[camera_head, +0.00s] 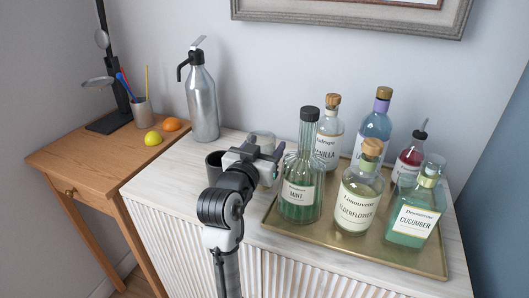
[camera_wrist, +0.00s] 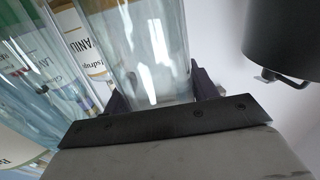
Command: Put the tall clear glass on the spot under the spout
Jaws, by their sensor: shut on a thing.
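The tall clear glass (camera_wrist: 150,45) is between the fingers of my gripper (camera_wrist: 155,95) in the wrist view, and my gripper is shut on it. A silver siphon bottle (camera_head: 202,104) with a dark spout (camera_head: 182,71) pointing left stands at the back left of the white cabinet. I see no clear mark under the spout.
To the right, a brass tray (camera_head: 398,256) carries several bottles, with the mint bottle (camera_head: 298,197) closest. A wooden side table (camera_head: 85,157) holds a lemon and an orange.

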